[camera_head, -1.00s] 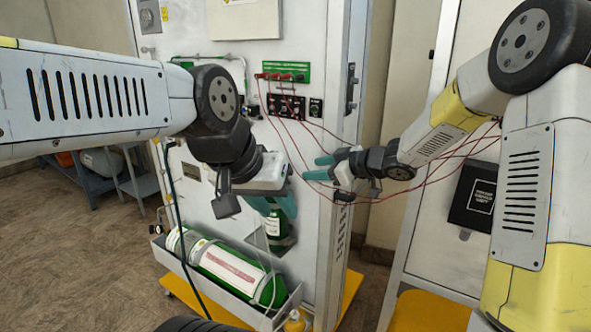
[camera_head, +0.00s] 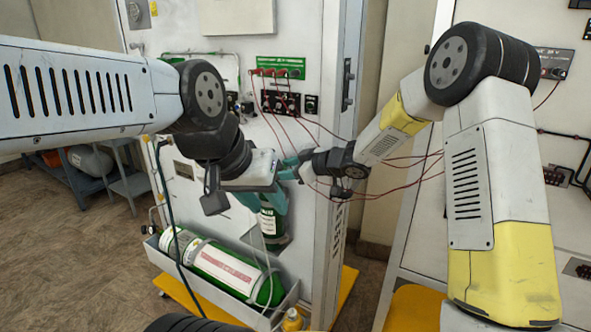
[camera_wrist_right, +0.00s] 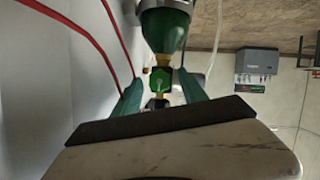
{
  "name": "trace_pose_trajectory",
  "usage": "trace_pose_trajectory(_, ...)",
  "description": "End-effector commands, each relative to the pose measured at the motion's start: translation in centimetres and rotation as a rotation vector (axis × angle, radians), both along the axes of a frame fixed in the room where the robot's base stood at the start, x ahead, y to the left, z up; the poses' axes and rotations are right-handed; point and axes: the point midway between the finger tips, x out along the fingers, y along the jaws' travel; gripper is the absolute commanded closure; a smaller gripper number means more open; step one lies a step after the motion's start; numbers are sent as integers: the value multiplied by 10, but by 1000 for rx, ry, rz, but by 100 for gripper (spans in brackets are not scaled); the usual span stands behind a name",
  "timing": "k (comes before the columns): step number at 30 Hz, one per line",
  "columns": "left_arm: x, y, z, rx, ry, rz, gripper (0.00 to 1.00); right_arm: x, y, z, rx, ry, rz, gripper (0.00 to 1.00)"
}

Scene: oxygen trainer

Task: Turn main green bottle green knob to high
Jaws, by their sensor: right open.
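A small green bottle (camera_head: 269,226) with a white label stands upright against the white panel; my left gripper hides its top in the head view. The right wrist view shows the bottle's green shoulder (camera_wrist_right: 165,32), a brass neck and a green knob (camera_wrist_right: 161,82). My right gripper (camera_wrist_right: 160,93) is open, its teal fingers on either side of the knob; contact is unclear. In the head view my right gripper (camera_head: 287,168) is beside the left wrist. My left gripper (camera_head: 262,203) points down with teal fingers around the bottle's upper part; whether it grips is unclear.
A large green bottle (camera_head: 222,265) lies in a grey tray (camera_head: 209,287) at the panel's foot. Red cables (camera_head: 301,120) hang from the panel's sockets past my right gripper. A blue-grey bench (camera_head: 130,187) stands at the left. Floor is clear at lower left.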

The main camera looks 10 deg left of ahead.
Motion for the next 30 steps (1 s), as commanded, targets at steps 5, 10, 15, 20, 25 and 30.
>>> trace_pose_trajectory(5,0,0,0,0,0,0,64,0,0,0,0,0,0,58)
trace_pose_trajectory(10,0,0,0,0,0,0,64,0,0,0,0,0,0,91)
trace_pose_trajectory(15,0,0,0,0,0,0,64,0,0,0,0,-1,0,100)
trace_pose_trajectory(20,0,0,0,0,0,0,64,0,0,0,-6,-17,1,100)
trace_pose_trajectory(25,0,0,0,0,0,0,64,-1,0,0,-26,-72,0,100)
trace_pose_trajectory(30,0,0,0,0,0,0,64,-2,1,-1,-64,-179,1,100)
